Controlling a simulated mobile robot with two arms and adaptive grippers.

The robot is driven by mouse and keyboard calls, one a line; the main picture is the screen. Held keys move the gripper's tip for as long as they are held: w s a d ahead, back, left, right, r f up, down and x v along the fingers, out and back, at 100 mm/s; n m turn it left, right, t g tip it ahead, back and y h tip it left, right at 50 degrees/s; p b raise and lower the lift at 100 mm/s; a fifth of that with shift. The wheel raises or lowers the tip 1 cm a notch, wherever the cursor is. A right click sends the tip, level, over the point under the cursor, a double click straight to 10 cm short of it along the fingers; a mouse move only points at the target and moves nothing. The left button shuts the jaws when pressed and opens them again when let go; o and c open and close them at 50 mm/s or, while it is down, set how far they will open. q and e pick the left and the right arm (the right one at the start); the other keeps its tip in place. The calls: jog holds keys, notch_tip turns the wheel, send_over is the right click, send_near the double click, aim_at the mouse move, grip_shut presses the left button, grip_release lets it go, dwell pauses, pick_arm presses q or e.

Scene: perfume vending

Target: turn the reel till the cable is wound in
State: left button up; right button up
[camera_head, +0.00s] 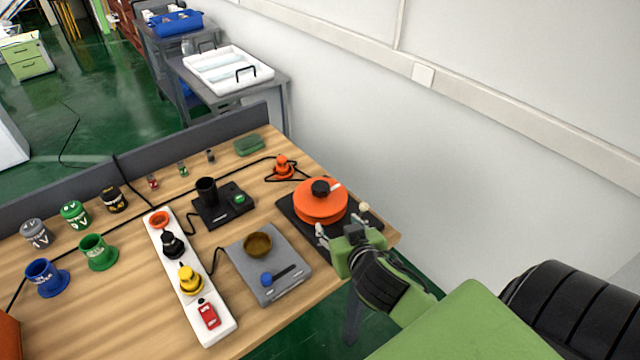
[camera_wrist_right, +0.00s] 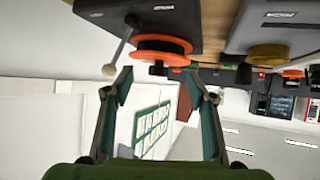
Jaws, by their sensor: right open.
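The orange reel (camera_head: 318,205) has a black hub on top and sits on a black base (camera_head: 290,213) at the table's right corner. It also shows at the top of the right wrist view (camera_wrist_right: 160,47), upside down. A crank arm runs from it to a pale ball knob (camera_head: 363,207); in the wrist view the knob (camera_wrist_right: 108,71) is just outside the left finger. A dark cable leads from the reel area to an orange plug (camera_head: 284,167). My right gripper (camera_head: 348,226) is open and empty beside the reel. My left gripper is not in view.
A grey scale (camera_head: 290,286) with a brown bowl (camera_head: 258,245) and a white power strip (camera_head: 170,265) lie left of the reel. A black device (camera_head: 215,212) stands behind. Cups and jars fill the left side. A white wall (camera_head: 450,150) rises to the right.

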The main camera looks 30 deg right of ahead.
aim_at(322, 188)
jog(key=shift+t, duration=0.8)
jog(key=w+d, duration=0.1)
jog(key=w, duration=0.3)
jog(key=w+d+p, duration=0.1)
jog(key=w+d, duration=0.1)
jog(key=w, duration=0.3)
jog(key=w+d+f+p, duration=0.1)
jog(key=w, duration=0.3)
jog(key=shift+w+d+f, duration=0.1)
jog(key=shift+w+d, duration=0.15)
jog(key=shift+w, duration=0.1)
jog(key=shift+p+x, duration=0.3)
jog(key=shift+x, duration=0.55)
jog(key=shift+f, duration=0.15)
grip_shut()
jog(key=shift+m, duration=0.3)
